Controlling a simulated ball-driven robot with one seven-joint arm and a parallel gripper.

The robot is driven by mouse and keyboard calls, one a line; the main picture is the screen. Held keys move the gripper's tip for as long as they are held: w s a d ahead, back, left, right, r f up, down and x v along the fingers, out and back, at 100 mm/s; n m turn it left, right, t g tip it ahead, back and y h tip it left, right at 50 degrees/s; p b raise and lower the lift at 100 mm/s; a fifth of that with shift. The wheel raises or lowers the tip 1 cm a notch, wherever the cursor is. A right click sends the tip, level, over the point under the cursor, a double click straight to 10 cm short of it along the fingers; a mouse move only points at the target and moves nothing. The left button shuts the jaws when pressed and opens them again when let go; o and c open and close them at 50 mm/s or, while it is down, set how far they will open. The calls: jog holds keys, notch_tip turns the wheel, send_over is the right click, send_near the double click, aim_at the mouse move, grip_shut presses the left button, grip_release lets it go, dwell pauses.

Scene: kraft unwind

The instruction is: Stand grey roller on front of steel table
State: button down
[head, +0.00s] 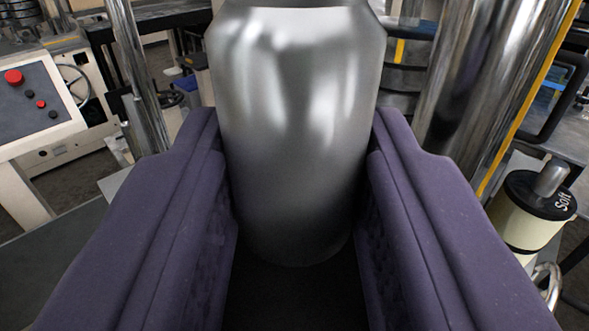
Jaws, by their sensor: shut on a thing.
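The grey roller (292,130) is a shiny metal cylinder that stands upright in the middle of the head view. Its top runs out of the picture at the upper edge. My gripper (297,190) has two purple padded fingers, one on each side of the roller, and is shut on it. The roller's rounded lower end shows between the fingers above a dark area. I cannot tell whether that end touches anything. I cannot make out the steel table for certain.
A control panel (35,100) with red buttons is at the left. A polished upright post (127,75) stands beside it. A large chrome cylinder (490,75) rises at the right. A cream pot with a black lid (530,215) marked "Soft" is at the lower right.

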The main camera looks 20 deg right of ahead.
aim_at(295, 83)
jog(key=shift+r, duration=0.4)
jog(key=shift+r+p, duration=0.6)
jog(key=shift+r, duration=0.25)
